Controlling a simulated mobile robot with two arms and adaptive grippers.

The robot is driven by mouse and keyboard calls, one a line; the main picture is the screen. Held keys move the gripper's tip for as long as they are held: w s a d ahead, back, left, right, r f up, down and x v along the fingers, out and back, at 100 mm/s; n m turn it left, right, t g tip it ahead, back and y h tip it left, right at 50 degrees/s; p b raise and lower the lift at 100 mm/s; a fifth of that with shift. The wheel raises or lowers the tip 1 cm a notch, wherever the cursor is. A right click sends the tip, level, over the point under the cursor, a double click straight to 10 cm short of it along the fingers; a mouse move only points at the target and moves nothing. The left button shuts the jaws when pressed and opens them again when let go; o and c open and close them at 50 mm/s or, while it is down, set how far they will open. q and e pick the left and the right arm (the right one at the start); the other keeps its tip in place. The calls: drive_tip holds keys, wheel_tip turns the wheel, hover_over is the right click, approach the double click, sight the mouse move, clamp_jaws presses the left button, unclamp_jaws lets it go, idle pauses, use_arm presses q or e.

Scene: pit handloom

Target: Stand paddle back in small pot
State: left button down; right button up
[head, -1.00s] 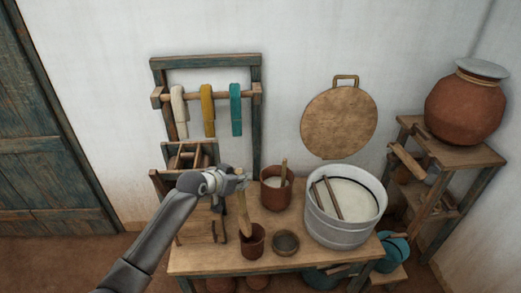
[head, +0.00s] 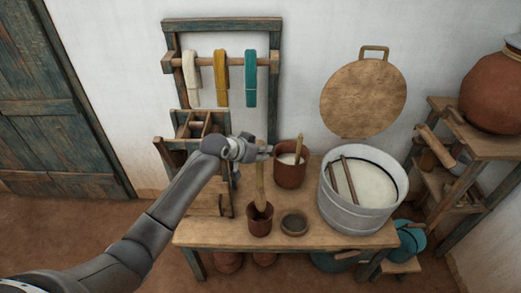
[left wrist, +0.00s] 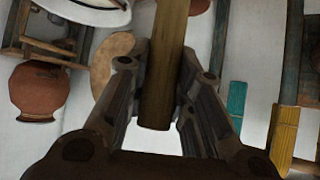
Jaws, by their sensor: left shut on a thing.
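My left gripper (head: 263,151) is shut on the wooden paddle (head: 260,184), holding it near its upper end. The paddle is close to upright, and its lower end meets the mouth of the small reddish-brown pot (head: 260,224). The lower end appears to be inside the rim, but I cannot tell how deep or whether it touches the bottom. In the left wrist view the paddle (left wrist: 164,70) runs between the two fingers. My right gripper is not in view.
A small dark bowl (head: 294,223) stands just right of the pot. A larger brown pot (head: 290,172) with a stick is behind. A big grey tub (head: 352,216) with sticks across it fills the right of the wooden table (head: 215,232). A wooden rack (head: 196,142) stands left.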

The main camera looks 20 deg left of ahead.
use_arm(q)
drive_tip(key=b, duration=0.4)
hover_over(258, 179)
drive_tip(key=w, duration=0.2)
drive_tip(key=f, duration=0.6)
drive_tip(key=shift+s+d+f, duration=0.15)
drive_tip(key=shift+d, duration=0.05)
wheel_tip(258, 179, down, 2)
drive_tip(key=shift+b, duration=0.5)
drive_tip(key=shift+f+b, duration=1.8)
drive_tip(key=shift+f, duration=0.95)
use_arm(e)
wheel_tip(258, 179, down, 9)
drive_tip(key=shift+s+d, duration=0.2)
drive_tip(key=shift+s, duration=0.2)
use_arm(q)
drive_tip(key=c, duration=1.2)
unclamp_jaws()
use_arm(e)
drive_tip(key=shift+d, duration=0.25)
